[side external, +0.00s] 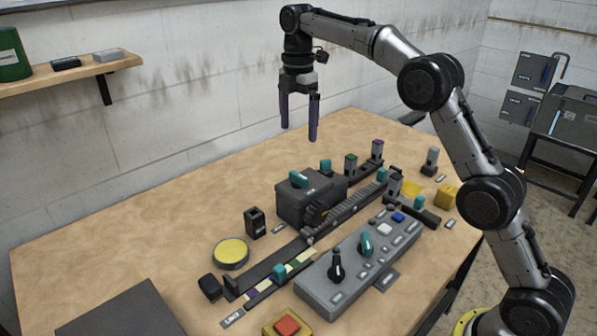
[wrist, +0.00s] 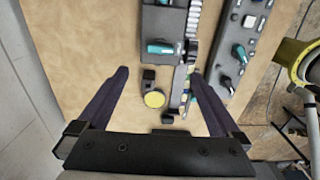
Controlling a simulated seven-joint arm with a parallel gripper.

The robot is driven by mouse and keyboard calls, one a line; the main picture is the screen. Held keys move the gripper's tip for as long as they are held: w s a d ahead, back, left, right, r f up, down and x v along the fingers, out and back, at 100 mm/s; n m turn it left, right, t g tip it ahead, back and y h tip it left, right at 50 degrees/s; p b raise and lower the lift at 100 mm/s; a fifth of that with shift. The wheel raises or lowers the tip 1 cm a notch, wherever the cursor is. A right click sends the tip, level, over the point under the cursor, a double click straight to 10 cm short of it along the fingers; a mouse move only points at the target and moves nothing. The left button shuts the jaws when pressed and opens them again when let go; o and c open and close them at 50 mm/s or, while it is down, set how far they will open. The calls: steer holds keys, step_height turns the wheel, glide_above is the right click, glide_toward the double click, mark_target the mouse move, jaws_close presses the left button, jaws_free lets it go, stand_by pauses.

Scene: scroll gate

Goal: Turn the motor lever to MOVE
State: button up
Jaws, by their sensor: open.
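A grey control panel (side external: 325,293) stands at the front right of the table, with a black lever (side external: 337,266) and a teal lever (side external: 366,246). The panel also shows in the wrist view (wrist: 246,30) at upper right. A dark box (side external: 309,206) behind it carries another teal handle (side external: 300,180), also in the wrist view (wrist: 160,47). The labels are too small to read, so I cannot tell which is the motor lever. My gripper (side external: 299,131) is open and empty, pointing down, high above the table's back part, clear of all levers.
A toothed rail (side external: 357,206) runs beside the dark box. A yellow-topped round button (side external: 231,251), a small black block (side external: 255,221) and a red button (side external: 287,326) stand nearby. A dark flat plate (side external: 120,312) lies front left. The table's left side is mostly clear.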

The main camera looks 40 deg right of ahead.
mark_target(299, 174)
step_height(299, 174, down, 13)
steer(key=shift+f, duration=0.1)
stand_by(0.3)
steer(key=c, duration=1.3)
